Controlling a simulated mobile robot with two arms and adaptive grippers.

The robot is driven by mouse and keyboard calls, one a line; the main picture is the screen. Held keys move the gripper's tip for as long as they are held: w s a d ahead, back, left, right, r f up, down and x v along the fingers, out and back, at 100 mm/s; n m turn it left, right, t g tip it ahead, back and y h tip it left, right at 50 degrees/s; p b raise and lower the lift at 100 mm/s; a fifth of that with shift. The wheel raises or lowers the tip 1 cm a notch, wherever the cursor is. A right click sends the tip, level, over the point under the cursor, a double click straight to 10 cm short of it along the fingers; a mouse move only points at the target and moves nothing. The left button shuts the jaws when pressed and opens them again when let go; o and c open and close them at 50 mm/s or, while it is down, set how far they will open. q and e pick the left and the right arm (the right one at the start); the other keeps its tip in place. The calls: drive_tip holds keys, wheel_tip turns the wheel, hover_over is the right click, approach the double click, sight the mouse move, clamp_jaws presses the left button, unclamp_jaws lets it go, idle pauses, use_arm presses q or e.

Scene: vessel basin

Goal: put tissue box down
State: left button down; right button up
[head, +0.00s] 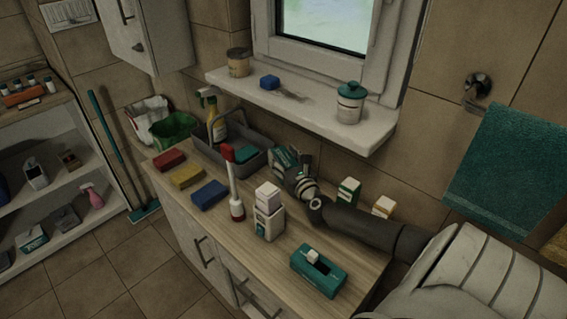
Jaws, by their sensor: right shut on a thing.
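My right gripper (290,172) is at the back of the wooden counter, beside the grey caddy and below the window sill. It is shut on a small teal-and-white thing (283,157), mostly hidden by the gripper; I cannot tell for sure whether this is a tissue box, or whether it touches the counter. A teal box (325,280) with a dark opening and a white piece on top, like a tissue box, lies on the counter at the front right, apart from the gripper. My left gripper is not in view.
The counter (225,225) also holds a grey caddy (212,152), red, yellow and blue blocks, a red-and-white brush (235,185), stacked white boxes (268,222) and two small cartons behind my arm. The sill (320,115) overhangs the back. Some counter at the front left is bare.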

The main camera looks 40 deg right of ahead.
drive_tip(key=shift+f+b, duration=1.9)
drive_tip(key=shift+f, duration=0.3)
drive_tip(key=shift+f, duration=0.15)
drive_tip(key=o, duration=1.2)
drive_tip(key=shift+c, duration=0.2)
drive_tip(key=shift+r, duration=0.25)
drive_tip(key=shift+s+a+f, duration=0.15)
drive_tip(key=shift+s+f, duration=0.05)
drive_tip(key=shift+s, duration=0.05)
drive_tip(key=shift+v, duration=3.45)
